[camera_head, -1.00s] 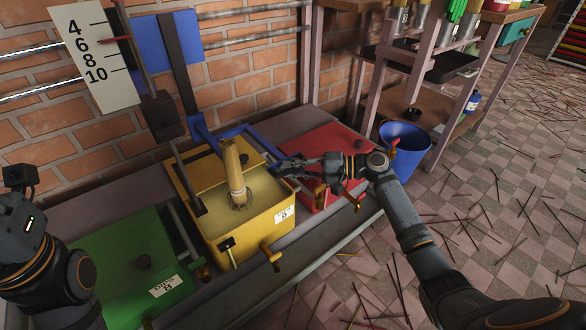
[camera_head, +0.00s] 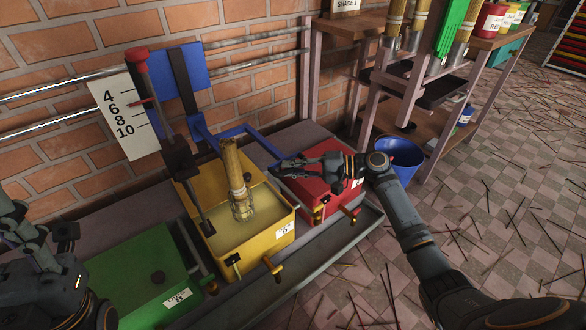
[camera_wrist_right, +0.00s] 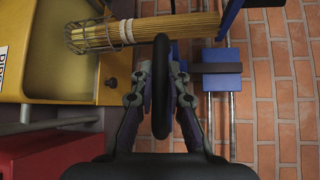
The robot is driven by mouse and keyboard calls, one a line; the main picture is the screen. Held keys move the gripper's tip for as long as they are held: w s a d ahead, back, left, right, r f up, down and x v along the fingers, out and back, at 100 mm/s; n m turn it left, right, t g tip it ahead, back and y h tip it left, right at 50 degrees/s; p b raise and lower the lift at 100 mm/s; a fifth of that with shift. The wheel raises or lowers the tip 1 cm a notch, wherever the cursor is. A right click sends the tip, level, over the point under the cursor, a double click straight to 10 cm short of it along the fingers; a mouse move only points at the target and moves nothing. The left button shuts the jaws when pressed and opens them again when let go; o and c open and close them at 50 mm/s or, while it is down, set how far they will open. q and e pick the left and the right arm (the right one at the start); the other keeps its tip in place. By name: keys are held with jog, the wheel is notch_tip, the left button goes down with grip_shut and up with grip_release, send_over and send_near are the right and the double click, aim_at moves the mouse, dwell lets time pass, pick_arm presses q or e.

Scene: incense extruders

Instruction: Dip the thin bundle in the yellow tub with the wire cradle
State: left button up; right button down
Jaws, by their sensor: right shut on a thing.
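The yellow tub (camera_head: 268,243) stands open in the middle of the row, with pale liquid inside. The thin bundle (camera_head: 233,165) of sticks stands slightly tilted over it, its lower end inside the wire cradle (camera_head: 242,207). The cradle's wires show at the liquid; I cannot tell how deep its tip is. The bundle (camera_wrist_right: 180,30) and cradle (camera_wrist_right: 95,37) also show in the right wrist view. My right gripper (camera_head: 283,164) is shut on a black rounded handle (camera_wrist_right: 162,85), beside the tub's right far corner. My left gripper (camera_head: 22,235) is at the left edge, partly cut off, its fingers unclear.
A green tub (camera_head: 135,275) is left of the yellow one; a red tub (camera_head: 325,170) is right, under my right arm. A blue frame (camera_head: 235,133) and a numbered scale board (camera_head: 122,118) stand behind. A blue bucket (camera_head: 402,155) and a rack (camera_head: 490,42) are right.

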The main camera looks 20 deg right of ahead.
notch_tip(320, 180, up, 6)
jog(key=p, duration=0.4)
jog(key=shift+f, duration=0.1)
jog(key=c, duration=1.3)
grip_release()
jog(key=shift+c, duration=0.2)
jog(key=v, duration=1.2)
jog(key=shift+a+f, duration=0.1)
jog(key=shift+f, duration=0.05)
